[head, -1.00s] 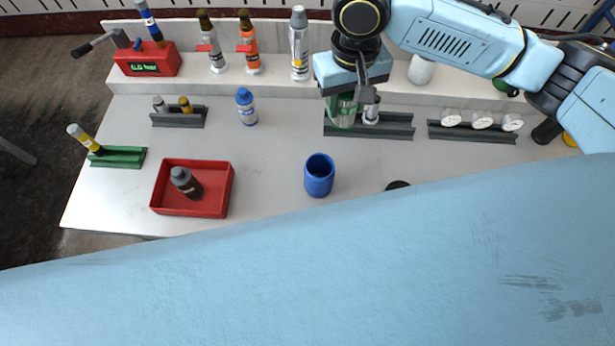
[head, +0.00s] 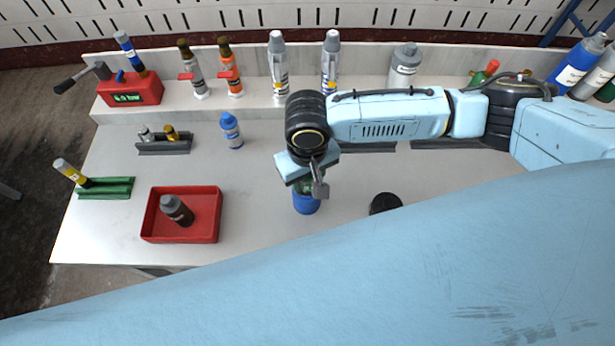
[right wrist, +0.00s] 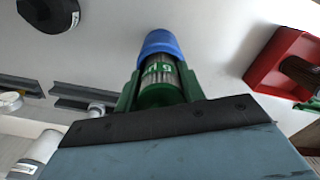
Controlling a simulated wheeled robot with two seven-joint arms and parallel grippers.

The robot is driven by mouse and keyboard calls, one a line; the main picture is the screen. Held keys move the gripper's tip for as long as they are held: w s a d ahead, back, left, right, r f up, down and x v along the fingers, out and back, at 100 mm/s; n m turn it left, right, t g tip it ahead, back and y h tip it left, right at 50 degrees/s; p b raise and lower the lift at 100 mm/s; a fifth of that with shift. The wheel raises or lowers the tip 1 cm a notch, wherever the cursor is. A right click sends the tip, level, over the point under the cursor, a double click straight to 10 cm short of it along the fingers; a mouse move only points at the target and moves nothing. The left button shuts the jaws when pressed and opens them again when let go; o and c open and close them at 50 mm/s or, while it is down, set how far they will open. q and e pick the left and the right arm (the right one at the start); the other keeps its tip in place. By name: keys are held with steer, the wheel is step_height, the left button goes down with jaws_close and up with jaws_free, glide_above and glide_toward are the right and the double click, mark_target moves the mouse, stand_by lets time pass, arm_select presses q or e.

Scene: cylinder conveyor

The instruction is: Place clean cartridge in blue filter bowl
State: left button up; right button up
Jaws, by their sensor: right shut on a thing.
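The blue filter bowl (head: 306,204) stands on the table below my right gripper (head: 307,184), which partly hides it. In the right wrist view the gripper (right wrist: 160,92) is shut on a grey pleated cartridge with a green end (right wrist: 160,78) that carries white lettering. The cartridge's far end meets the blue bowl (right wrist: 160,43), lined up with its mouth; how deep it sits inside I cannot tell. In the head view the wrist covers most of the cartridge. My left gripper is not in view.
A red tray (head: 150,232) holding a dark grey-capped cylinder (head: 177,210) stands to the left. A black round piece (head: 385,203) lies to the right. A blue bottle (head: 231,131) and a small grey rack (head: 165,150) are behind. Bottles line the back ledge.

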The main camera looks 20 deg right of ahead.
steer(key=shift+f, duration=0.1)
steer(key=shift+s+f, duration=0.4)
steer(key=shift+f, duration=0.25)
steer(key=o, duration=0.9)
steer(key=shift+o, duration=0.3)
steer(key=shift+w+r, duration=0.2)
steer(key=shift+r, duration=0.2)
steer(key=r, duration=0.4)
steer(key=r+p, duration=0.1)
steer(key=r, duration=0.2)
steer(key=r+p, duration=0.1)
steer(key=r, duration=0.3)
steer(key=shift+w+r, duration=0.25)
steer(key=shift+r, duration=0.6)
